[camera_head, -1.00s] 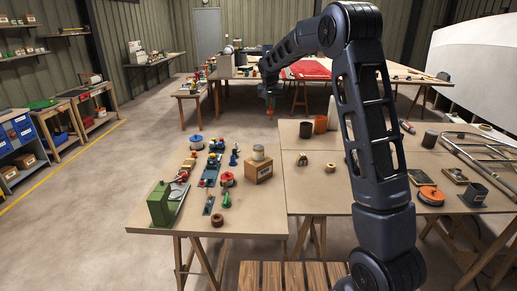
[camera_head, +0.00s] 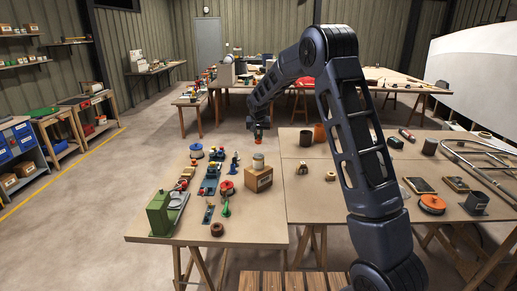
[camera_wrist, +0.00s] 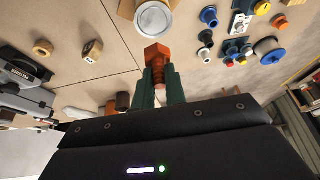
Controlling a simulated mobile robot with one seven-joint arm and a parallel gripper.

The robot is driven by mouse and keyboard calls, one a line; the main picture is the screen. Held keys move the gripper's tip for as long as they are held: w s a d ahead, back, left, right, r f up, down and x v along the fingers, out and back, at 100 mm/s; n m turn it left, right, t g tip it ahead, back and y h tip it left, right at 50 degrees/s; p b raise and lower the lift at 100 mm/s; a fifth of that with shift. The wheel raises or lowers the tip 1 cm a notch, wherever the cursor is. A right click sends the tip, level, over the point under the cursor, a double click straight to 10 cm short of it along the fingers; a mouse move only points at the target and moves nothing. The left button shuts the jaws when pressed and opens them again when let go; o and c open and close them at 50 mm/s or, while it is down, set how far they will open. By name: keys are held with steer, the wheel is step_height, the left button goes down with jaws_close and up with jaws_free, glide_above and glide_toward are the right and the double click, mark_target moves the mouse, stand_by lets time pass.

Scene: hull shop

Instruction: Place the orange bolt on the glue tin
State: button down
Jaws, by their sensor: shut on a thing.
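My gripper (camera_wrist: 160,85) is shut on the orange bolt (camera_wrist: 157,58), whose wide head points away from the fingers in the wrist view. In the head view the bolt (camera_head: 258,139) hangs from my gripper (camera_head: 258,124), above and behind the glue tin. The glue tin (camera_head: 258,161) is a small pale tin standing on a cardboard box on the near table. In the wrist view a round, light-rimmed top that looks like the tin (camera_wrist: 128,10) lies just beyond the bolt head, partly cut off by the frame edge. The bolt appears apart from it.
The cardboard box (camera_head: 258,178) stands near the table's middle seam. Several small coloured parts, a blue-rimmed spool (camera_head: 196,151) and a green block (camera_head: 159,208) crowd the left side. Two small wooden pieces (camera_head: 303,168) lie right of the box.

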steer(key=shift+f, duration=3.35)
steer(key=shift+f, duration=0.1)
steer(key=c, duration=1.4)
jaws_free()
steer(key=shift+c, duration=0.2)
